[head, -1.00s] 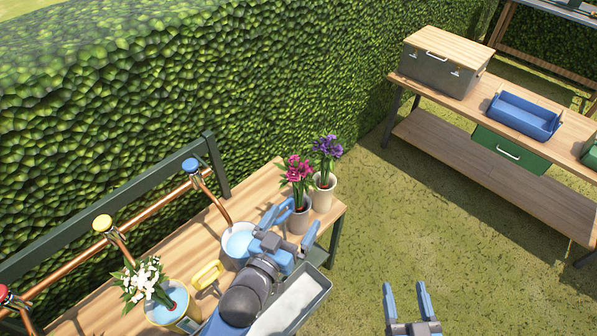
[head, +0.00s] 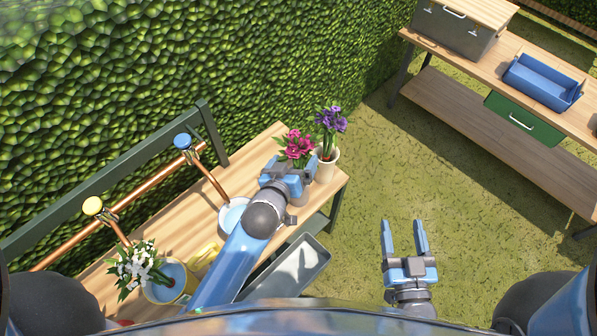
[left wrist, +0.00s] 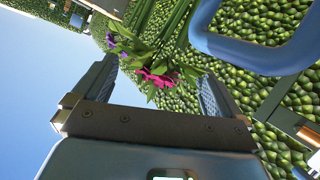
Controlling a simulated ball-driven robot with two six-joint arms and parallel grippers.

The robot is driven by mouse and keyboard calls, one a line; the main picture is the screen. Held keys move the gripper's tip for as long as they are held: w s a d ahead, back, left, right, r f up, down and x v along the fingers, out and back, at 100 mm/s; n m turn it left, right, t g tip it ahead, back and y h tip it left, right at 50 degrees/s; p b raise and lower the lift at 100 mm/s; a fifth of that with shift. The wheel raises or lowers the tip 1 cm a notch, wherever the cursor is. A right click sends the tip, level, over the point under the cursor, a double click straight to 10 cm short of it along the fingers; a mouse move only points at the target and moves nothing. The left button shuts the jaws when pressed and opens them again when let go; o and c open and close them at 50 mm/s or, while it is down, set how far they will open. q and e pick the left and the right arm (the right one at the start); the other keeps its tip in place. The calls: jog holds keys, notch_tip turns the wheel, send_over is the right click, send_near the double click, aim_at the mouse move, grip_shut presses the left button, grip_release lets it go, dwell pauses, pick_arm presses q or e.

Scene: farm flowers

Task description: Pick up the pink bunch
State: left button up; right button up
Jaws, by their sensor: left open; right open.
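The pink bunch (head: 297,144) stands on the wooden bench between the left gripper and the hedge. Its pot is hidden behind that gripper. My left gripper (head: 290,172) is open at the near side of the bunch, covering its lower part. In the left wrist view the pink blooms (left wrist: 158,77) show between the two open fingers, with green stems running toward the top. I cannot tell whether the fingers touch the stems. My right gripper (head: 405,238) is open and empty over the grass.
A purple bunch (head: 331,122) in a pale pot (head: 326,171) stands close behind and right of the pink one. Copper pipe taps (head: 207,178) line the bench's hedge side.

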aim_at(297, 156)
pick_arm(q)
jog(key=x, duration=0.4)
jog(key=shift+a, duration=0.1)
jog(key=shift+w+p, duration=0.25)
jog(key=shift+p, duration=0.15)
jog(key=shift+w+f, duration=0.25)
jog(key=shift+w, duration=0.05)
jog(key=shift+f+p+x, duration=0.2)
jog(key=shift+p+x, duration=0.3)
jog(key=shift+x, duration=1.45)
jog(key=shift+s, duration=0.15)
pick_arm(e)
jog(key=shift+w+r, duration=0.2)
jog(key=shift+r, duration=0.25)
jog(key=shift+w+r, duration=0.2)
jog(key=shift+r, duration=0.25)
pick_arm(q)
jog(key=shift+c, duration=0.5)
jog(key=c, duration=1.5)
jog(key=shift+r, duration=0.1)
jog(key=shift+c, duration=0.2)
